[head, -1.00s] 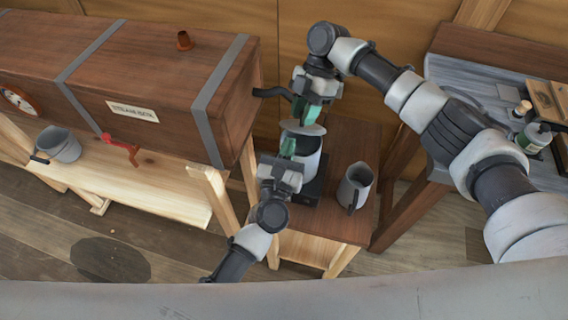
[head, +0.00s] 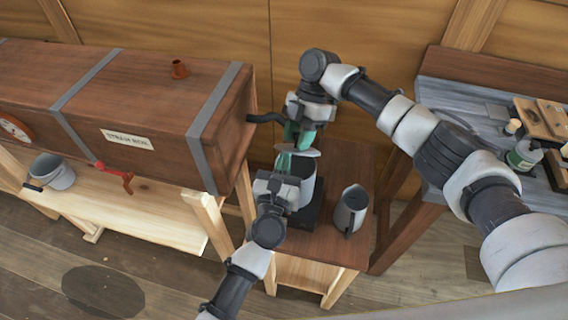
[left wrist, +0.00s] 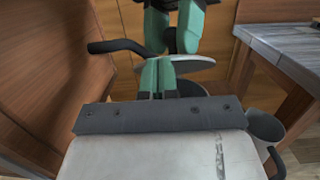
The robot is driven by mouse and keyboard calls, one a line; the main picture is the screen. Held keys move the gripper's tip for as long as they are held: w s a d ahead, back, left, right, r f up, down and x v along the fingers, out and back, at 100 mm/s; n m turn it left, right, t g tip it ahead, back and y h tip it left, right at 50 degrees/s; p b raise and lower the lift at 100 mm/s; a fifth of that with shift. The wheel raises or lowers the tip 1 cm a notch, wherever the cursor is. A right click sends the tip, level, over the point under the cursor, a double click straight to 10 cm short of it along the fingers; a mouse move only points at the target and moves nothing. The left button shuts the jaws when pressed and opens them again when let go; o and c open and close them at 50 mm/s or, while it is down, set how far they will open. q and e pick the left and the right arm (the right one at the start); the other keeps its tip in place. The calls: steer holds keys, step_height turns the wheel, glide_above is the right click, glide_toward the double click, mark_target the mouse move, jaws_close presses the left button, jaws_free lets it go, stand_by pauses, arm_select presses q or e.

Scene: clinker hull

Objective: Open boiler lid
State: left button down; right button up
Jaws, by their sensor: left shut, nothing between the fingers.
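The boiler (head: 305,190) is a grey pot on a black base on the small brown table. Its pale disc lid (head: 310,153) is over the pot's top and also shows in the left wrist view (left wrist: 199,64). My left gripper (head: 284,158) is shut and empty beside the lid's left edge; its green fingers (left wrist: 156,76) overlap the lid in the wrist view. My right gripper (head: 299,136) is directly above the lid, fingers pointing down. Whether it grips the lid's top is hidden.
A grey jug (head: 351,208) stands right of the boiler on the small table (head: 328,248). A large wooden steam box (head: 150,110) is on the left, with a dark pipe (head: 265,117) reaching toward the boiler. A grey workbench (head: 440,95) stands at the right.

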steer(key=shift+o, duration=1)
steer(key=shift+s+f, duration=0.15)
steer(key=shift+a, duration=0.15)
